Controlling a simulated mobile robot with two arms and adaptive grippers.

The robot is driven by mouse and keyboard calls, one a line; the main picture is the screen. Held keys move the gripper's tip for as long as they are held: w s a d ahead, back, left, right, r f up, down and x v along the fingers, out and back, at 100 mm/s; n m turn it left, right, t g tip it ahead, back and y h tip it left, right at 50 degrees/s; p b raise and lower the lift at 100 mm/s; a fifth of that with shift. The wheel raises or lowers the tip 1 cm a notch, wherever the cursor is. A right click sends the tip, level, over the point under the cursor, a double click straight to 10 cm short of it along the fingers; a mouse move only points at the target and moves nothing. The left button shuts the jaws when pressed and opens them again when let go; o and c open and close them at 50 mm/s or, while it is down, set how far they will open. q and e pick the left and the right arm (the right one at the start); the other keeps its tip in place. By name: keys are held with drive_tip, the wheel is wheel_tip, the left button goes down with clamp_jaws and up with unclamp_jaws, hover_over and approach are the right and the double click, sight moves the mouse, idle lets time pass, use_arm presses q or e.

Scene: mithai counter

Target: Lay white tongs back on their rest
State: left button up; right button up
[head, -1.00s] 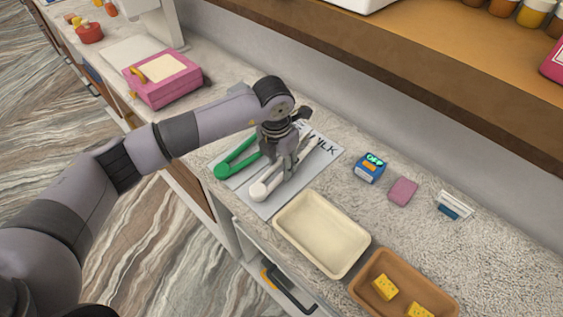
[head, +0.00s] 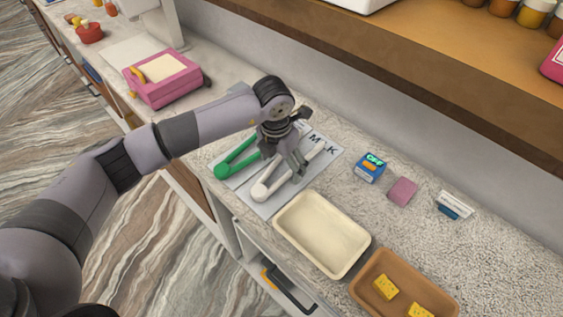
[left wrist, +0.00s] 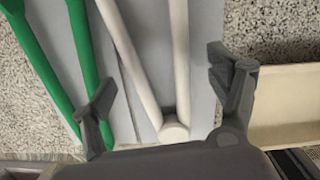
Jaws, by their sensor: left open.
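The white tongs (head: 260,192) lie on a light grey sheet (head: 318,165) with dark lettering, partly hidden under my left gripper. In the left wrist view the white tongs (left wrist: 180,60) form a narrow V, with the round joint near my palm. My left gripper (head: 294,167) is open just above them. Its fingers (left wrist: 160,76) stand on either side of the white tongs, with gaps on both sides. Green tongs (head: 236,158) lie beside them on the same sheet, also seen in the left wrist view (left wrist: 82,40). My right gripper is not in view.
A cream tray (head: 322,234) stands close to the sheet's front right edge, with a brown tray (head: 363,290) holding yellow pieces beyond. A blue box (head: 370,168), a pink block (head: 402,192) and a small card stand (head: 454,205) are to the right. A pink box (head: 163,79) sits farther left.

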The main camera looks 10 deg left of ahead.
use_arm(q)
drive_tip(key=shift+o, duration=0.6)
wheel_tip(320, 180, up, 12)
drive_tip(key=s, duration=0.1)
drive_tip(key=shift+a, duration=0.35)
drive_tip(key=shift+s+f, duration=0.1)
drive_tip(key=shift+s, duration=0.05)
